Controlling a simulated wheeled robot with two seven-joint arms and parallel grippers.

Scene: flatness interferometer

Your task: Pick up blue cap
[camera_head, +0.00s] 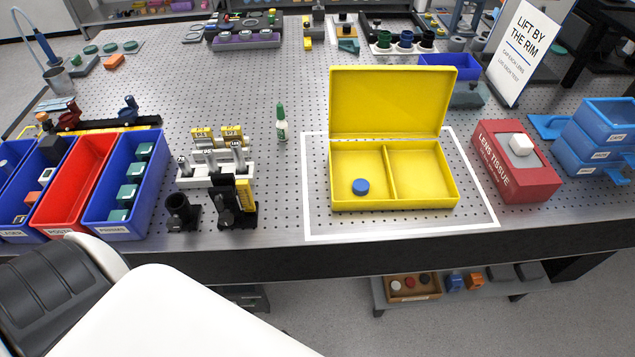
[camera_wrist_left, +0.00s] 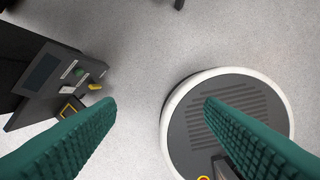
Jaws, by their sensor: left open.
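The blue cap (camera_head: 361,186) is a small round disc in the left compartment of the open yellow box (camera_head: 425,205). The box stands inside a white outline on the perforated table, its lid raised at the back. The right compartment looks empty. My left gripper (camera_wrist_left: 160,105) shows in the left wrist view as two green ridged fingers, wide apart with nothing between them. It points down at the floor, away from the cap. My right gripper is in neither view.
Blue and red bins (camera_head: 75,185) stand at the table's left front. Black mounts (camera_head: 232,200) stand left of the yellow box, and a green-capped bottle (camera_head: 281,125) behind them. A red lens tissue box (camera_head: 516,165) and blue drawers (camera_head: 598,140) stand on the right.

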